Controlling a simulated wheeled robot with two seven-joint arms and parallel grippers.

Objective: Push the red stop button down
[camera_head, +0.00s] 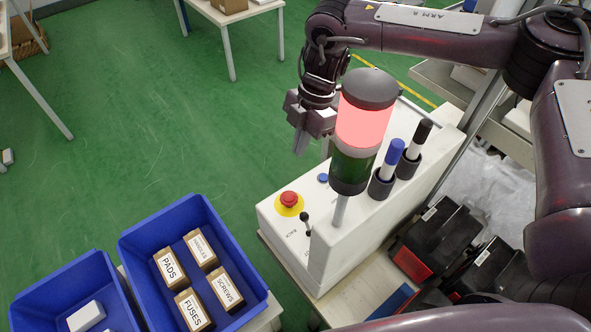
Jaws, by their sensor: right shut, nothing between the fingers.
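The red stop button (289,199) sits on a yellow disc on top of the white control box (325,240), near its left end. My right gripper (300,143) is shut and empty. In the picture it shows above the button and behind the signal lamp, with its fingers pointing down. It is apart from the button. How high it is over the box is hard to tell. My left gripper is not in view.
A signal lamp (364,122) with a lit red section stands on the box, beside two marker-like posts (387,164). A small blue button (322,178) and a black toggle lever (305,217) are near the red button. Blue bins (135,243) stand at lower left.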

